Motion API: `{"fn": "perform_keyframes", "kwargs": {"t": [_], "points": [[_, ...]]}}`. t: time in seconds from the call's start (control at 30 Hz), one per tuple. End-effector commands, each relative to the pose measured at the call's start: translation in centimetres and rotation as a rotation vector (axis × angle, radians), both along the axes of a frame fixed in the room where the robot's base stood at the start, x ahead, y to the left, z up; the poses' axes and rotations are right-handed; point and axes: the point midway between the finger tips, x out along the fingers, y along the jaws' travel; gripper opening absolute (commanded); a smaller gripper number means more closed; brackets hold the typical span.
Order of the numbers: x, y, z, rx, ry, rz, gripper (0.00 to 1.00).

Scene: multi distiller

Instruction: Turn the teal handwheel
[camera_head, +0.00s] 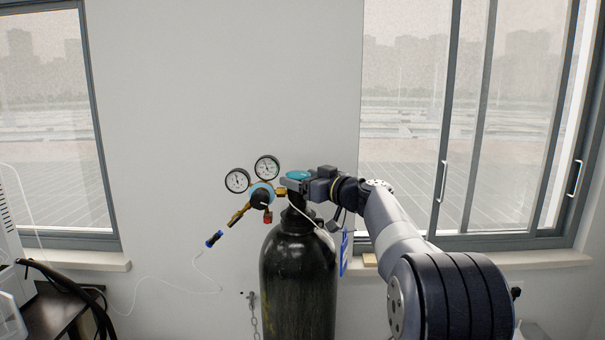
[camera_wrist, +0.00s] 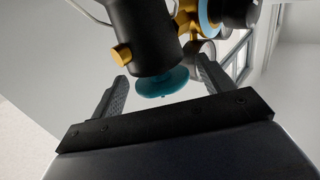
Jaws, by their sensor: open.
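The teal handwheel (camera_head: 299,175) sits on top of the valve of a black gas cylinder (camera_head: 298,275). My gripper (camera_head: 295,181) is at the handwheel, reaching in from the right. In the wrist view the handwheel (camera_wrist: 163,82) shows between the two fingers of my gripper (camera_wrist: 161,82), one finger on each side. The fingers are open, with a visible gap between the left finger and the wheel. The right finger is close to the wheel's edge; I cannot tell whether it touches. Part of the wheel is hidden behind the dark valve body (camera_wrist: 143,35) in the wrist view.
A blue tag (camera_head: 345,252) hangs right of the cylinder. A wall and windows stand behind. A dark table (camera_head: 52,317) is at the lower left.

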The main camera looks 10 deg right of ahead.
Motion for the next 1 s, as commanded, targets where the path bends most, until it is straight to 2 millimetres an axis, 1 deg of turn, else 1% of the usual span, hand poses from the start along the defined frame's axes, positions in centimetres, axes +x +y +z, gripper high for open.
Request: {"fn": "perform_keyframes", "kwargs": {"t": [0.3, 0.8, 1.0], "points": [[0.24, 0.14, -0.09, 0.001, 0.001, -0.001, 0.76], [0.21, 0.13, -0.05, 0.001, 0.001, 0.000, 0.36], [0.20, 0.20, -0.21, -0.001, 0.001, -0.011, 0.36]]}}
